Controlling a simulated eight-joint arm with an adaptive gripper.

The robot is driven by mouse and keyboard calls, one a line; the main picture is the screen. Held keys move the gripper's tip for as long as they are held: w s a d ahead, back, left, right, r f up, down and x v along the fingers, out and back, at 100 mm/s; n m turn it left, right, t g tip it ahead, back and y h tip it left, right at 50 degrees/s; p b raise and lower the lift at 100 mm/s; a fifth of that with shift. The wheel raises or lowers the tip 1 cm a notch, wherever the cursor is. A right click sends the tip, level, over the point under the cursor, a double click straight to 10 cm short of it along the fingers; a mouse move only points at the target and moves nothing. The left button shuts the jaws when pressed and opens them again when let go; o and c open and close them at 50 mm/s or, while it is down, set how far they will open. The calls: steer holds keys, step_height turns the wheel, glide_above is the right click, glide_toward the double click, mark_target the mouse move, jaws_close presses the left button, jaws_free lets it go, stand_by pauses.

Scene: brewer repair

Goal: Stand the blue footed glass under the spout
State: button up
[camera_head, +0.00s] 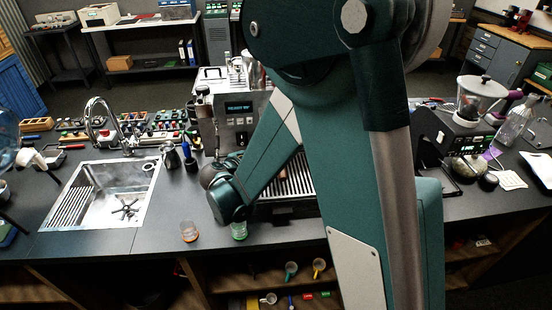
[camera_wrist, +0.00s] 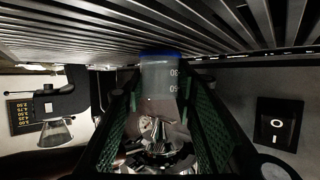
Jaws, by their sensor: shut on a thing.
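In the wrist view, my gripper (camera_wrist: 159,95) is shut on the blue footed glass (camera_wrist: 158,76), with a green-padded finger on each side of it. The glass is clear with measuring marks, and its blue foot shows at the top of the picture, close to the slatted metal grille (camera_wrist: 80,30). I cannot tell whether the foot touches the grille. In the head view, the brewer (camera_head: 238,118) stands behind my arm, with its slatted tray (camera_head: 298,178) partly covered. My arm hides the gripper, the blue glass and the spout there.
A glass with an orange foot (camera_head: 189,232) and one with a green foot (camera_head: 239,231) stand near the counter's front edge. A sink (camera_head: 105,195) lies to the left. A grinder (camera_head: 470,120) stands on the right. Dark pitchers (camera_head: 171,156) stand left of the brewer.

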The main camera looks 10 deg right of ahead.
steer(key=o, duration=0.5)
steer(key=shift+f, duration=0.15)
steer(key=o, duration=0.5)
steer(key=shift+c, duration=0.2)
steer(key=shift+r, duration=0.2)
steer(key=shift+s+a, duration=0.1)
steer(key=shift+p+v, duration=0.4)
steer(key=shift+v, duration=5.45)
